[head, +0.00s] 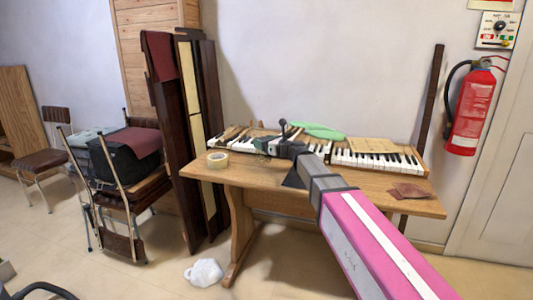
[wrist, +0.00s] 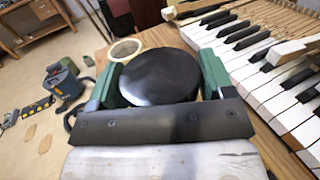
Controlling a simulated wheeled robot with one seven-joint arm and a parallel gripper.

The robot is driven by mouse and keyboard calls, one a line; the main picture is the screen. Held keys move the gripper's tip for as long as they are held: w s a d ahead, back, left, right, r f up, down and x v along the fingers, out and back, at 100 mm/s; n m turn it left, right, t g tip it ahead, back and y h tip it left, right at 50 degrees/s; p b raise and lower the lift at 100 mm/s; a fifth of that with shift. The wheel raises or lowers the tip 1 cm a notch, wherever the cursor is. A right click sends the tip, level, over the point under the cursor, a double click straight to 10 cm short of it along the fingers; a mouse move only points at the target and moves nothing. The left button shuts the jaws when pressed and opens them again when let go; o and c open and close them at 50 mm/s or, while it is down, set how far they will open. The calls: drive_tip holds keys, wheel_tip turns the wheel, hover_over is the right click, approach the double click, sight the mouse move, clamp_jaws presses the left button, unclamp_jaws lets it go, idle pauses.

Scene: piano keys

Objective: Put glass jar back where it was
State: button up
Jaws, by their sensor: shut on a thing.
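The glass jar (wrist: 160,76) shows in the wrist view as a round, dark, glossy top between the two green-sided fingers. My gripper (wrist: 158,80) is shut on it. In the head view my gripper (head: 272,147) is over the left part of the wooden table (head: 300,182), in front of the piano keys. The jar is mostly hidden there by my arm, and I cannot tell whether its base touches the tabletop.
A tape roll (head: 217,160) lies at the table's left end, close beyond the jar in the wrist view (wrist: 124,49). Piano keys (head: 375,160) run along the back. A green object (head: 318,130) lies behind them. Brown pieces (head: 411,192) lie at the right.

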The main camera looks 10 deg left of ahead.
drive_tip(key=shift+w+d+f, duration=0.35)
drive_tip(key=shift+w+f, duration=0.25)
drive_tip(key=shift+f, duration=1.8)
drive_tip(key=o, duration=1.2)
drive_tip(key=shift+f, duration=0.15)
drive_tip(key=shift+c, duration=0.2)
drive_tip(key=shift+s+d, duration=0.15)
drive_tip(key=v, duration=1.1)
drive_tip(key=shift+s+d, duration=0.1)
drive_tip(key=shift+d, duration=0.2)
